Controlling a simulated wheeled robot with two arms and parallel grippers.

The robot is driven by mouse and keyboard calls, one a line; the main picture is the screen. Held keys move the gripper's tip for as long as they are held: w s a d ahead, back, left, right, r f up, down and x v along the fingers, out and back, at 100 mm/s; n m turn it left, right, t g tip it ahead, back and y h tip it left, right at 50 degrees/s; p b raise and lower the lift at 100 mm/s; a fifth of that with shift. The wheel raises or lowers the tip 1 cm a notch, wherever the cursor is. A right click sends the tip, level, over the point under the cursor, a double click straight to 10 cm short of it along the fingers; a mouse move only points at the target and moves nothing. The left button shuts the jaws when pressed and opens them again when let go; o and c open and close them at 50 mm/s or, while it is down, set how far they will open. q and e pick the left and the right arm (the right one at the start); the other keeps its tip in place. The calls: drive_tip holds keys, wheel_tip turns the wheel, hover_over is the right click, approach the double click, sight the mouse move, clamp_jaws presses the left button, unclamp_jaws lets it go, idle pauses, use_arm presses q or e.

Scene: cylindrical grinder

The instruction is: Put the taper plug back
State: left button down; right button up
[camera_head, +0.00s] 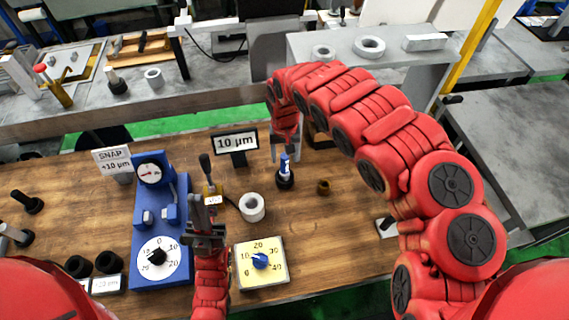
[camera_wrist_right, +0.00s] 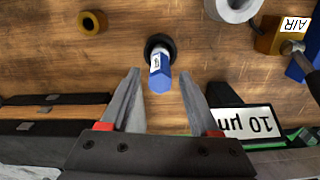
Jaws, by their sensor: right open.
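A blue hexagonal plug with a white label stands in a round black base on the wooden bench (camera_head: 330,245). I take this to be the taper plug (camera_head: 284,166); it also shows in the right wrist view (camera_wrist_right: 160,76). My right gripper (camera_head: 285,152) is open, its fingers pointing down just behind the plug. In the right wrist view, the plug's blue end lies just ahead of and between the fingertips (camera_wrist_right: 162,78), touching neither. My left gripper (camera_head: 205,205) is low over the bench beside the blue gauge stand; its jaw gap is unclear.
A white ring (camera_head: 252,207), a brass ring (camera_head: 323,187), a brass AIR block (camera_head: 212,193) and a 10 µm sign (camera_head: 235,143) stand near the plug. A blue gauge stand (camera_head: 172,215) and a dial box (camera_head: 260,263) are at left and front. Bench right of the brass ring is mostly clear.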

wheel_tip(320, 180, up, 5)
drive_tip(key=shift+r+p, duration=0.1)
drive_tip(key=shift+p, duration=0.95)
drive_tip(key=shift+r, duration=0.7)
drive_tip(key=shift+s, duration=0.1)
